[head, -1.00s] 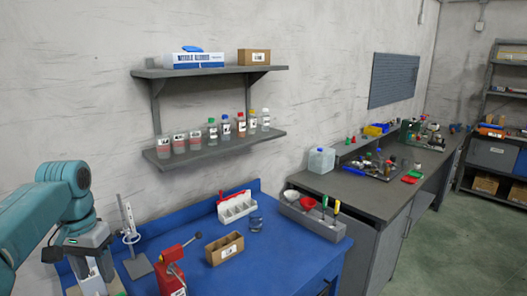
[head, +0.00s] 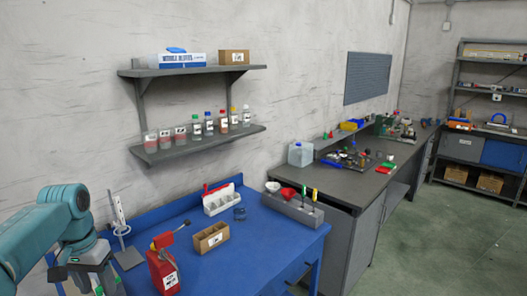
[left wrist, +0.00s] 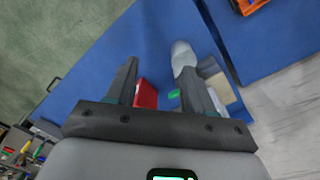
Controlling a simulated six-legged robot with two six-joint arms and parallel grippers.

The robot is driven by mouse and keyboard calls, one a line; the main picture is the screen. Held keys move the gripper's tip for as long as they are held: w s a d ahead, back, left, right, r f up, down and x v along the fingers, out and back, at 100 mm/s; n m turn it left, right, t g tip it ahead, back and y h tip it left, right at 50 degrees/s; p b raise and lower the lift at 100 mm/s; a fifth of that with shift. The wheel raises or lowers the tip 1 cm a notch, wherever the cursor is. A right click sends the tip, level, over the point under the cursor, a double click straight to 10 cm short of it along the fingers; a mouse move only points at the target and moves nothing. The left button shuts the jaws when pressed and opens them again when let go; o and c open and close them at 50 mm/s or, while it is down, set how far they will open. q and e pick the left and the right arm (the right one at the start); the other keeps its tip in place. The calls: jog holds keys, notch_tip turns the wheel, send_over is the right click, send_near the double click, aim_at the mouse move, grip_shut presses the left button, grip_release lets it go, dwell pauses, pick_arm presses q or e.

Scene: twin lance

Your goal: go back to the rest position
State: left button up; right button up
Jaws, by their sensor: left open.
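My left arm comes in from the left edge of the head view, above the left end of the blue workbench (head: 225,262). My left gripper (head: 98,288) is at the bottom left there, partly cut off by the frame edge. In the left wrist view the left gripper (left wrist: 158,78) has its two dark fingers apart, with nothing held between them. A red object (left wrist: 146,95) shows beyond the fingers, lower down on the blue surface. My right gripper does not show.
On the bench stand a red dispenser (head: 162,270), a cardboard divided box (head: 211,238), a white rack (head: 221,200) and a metal stand (head: 121,225). A grey tool holder (head: 293,208) is at the bench's right end. Wall shelves (head: 198,144) hold bottles. Open floor (head: 440,230) lies right.

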pick_arm(q)
jog(key=d+f+h, duration=0.1)
jog(key=d+f, duration=0.5)
jog(key=f, duration=0.3)
jog(key=s+d+f+h, duration=0.1)
jog(key=d+f, duration=0.4)
jog(key=f, duration=0.4)
jog(key=d+f, duration=0.6)
jog(key=f, duration=0.3)
jog(key=s+d+f, duration=0.3)
jog(key=s, duration=0.4)
jog(key=s+d+f+n+h, duration=0.1)
jog(key=s+d+f, duration=0.3)
jog(key=s, duration=0.2)
jog(key=s+d+f+b, duration=0.1)
jog(key=s+d+f, duration=0.2)
jog(key=s, duration=0.4)
jog(key=shift+s+d+f+h, duration=0.3)
jog(key=shift+d+f, duration=0.05)
jog(key=shift+f, duration=0.15)
